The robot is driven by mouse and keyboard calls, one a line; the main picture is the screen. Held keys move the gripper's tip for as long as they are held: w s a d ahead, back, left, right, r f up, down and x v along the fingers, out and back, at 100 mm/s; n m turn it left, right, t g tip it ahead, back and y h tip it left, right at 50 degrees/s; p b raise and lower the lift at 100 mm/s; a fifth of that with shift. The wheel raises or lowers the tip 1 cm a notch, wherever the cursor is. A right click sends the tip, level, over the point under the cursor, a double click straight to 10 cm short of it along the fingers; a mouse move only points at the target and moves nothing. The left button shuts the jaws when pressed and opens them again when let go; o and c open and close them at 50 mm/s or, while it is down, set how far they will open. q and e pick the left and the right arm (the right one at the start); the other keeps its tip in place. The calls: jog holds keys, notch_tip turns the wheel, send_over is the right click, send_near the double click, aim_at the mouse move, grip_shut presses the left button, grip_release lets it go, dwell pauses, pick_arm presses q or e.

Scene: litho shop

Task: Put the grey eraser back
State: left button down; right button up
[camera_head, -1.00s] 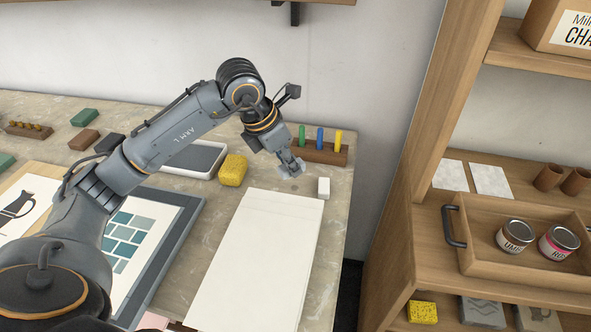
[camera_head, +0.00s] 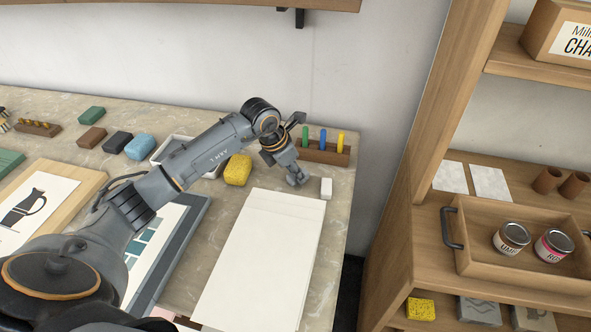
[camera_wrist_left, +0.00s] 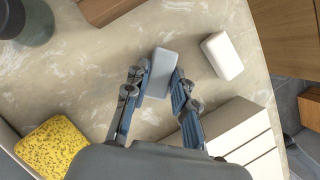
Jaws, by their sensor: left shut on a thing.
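My left gripper (camera_head: 297,178) is low over the worktable, just behind the top edge of the paper stack. In the left wrist view, the grey eraser (camera_wrist_left: 160,73) sits between the two fingers of the left gripper (camera_wrist_left: 155,82), which are shut on its sides. In the head view I cannot make out the grey eraser clearly behind the gripper. A white eraser (camera_head: 326,188) stands close to the right of the gripper, and it also shows in the wrist view (camera_wrist_left: 222,56), apart from the fingers. My right gripper is not in view.
A wooden holder (camera_head: 312,155) with green, blue and yellow sticks stands behind the gripper. A yellow sponge (camera_head: 237,170) lies to its left. The paper stack (camera_head: 260,260) lies in front. Coloured blocks lie further left; a wooden shelf (camera_head: 415,200) stands right.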

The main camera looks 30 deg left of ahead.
pick_arm(q)
jog(key=shift+f, duration=0.15)
jog(key=c, duration=1.1)
grip_release()
jog(key=shift+r, duration=0.45)
jog(key=b+v, duration=0.1)
jog(key=v, duration=1)
jog(key=shift+r, duration=0.25)
jog(key=shift+s, duration=0.15)
